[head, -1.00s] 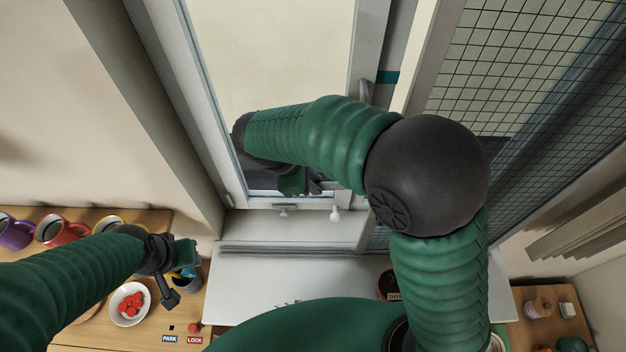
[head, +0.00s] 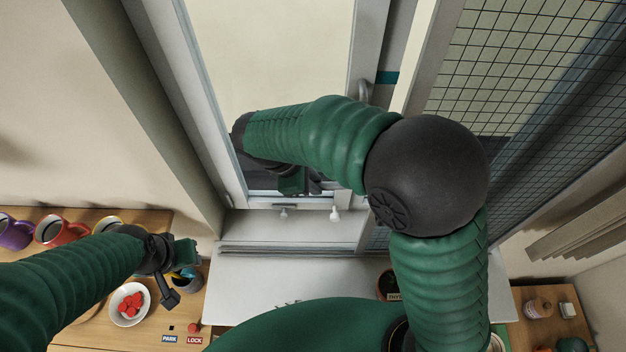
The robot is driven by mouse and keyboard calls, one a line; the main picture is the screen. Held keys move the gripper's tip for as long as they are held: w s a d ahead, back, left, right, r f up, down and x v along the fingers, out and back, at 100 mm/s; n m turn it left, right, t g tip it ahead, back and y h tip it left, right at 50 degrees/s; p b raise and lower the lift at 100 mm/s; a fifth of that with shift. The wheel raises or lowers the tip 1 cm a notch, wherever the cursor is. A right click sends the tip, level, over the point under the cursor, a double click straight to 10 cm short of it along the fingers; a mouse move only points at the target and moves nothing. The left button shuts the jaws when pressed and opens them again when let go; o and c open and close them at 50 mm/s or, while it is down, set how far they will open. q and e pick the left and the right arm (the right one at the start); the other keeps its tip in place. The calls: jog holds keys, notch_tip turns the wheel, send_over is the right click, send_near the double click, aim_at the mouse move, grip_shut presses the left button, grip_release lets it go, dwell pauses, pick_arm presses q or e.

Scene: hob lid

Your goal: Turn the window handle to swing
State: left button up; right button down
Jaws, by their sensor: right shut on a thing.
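The window (head: 370,45) has a pale frame and stands in front of me. My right arm reaches across it. My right gripper (head: 314,184) is low in front of the glass, by the bottom rail, its fingers partly covered by my forearm. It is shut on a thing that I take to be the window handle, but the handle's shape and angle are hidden. A grey curved fitting (head: 363,91) shows on the right stile. My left gripper (head: 186,255) is over the left worktop, away from the window; its finger gap is not clear.
A white knob (head: 335,215) and a small fitting (head: 283,213) are at the bottom rail. A mesh screen (head: 530,60) stands at the right. Several mugs (head: 62,230) and a bowl of red pieces (head: 128,304) stand at the left. A plant pot (head: 388,285) is below.

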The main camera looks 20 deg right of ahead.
aim_at(319, 185)
jog(key=r+y+p, duration=0.1)
jog(key=d+r+t+y+p, duration=0.1)
jog(key=r+y+p, duration=0.1)
jog(key=shift+s+r, duration=0.1)
jog(key=shift+d+y, duration=0.25)
jog(key=shift+y, duration=0.35)
jog(key=shift+a, duration=0.2)
jog(key=c, duration=1.3)
grip_release()
jog(key=shift+c, duration=0.2)
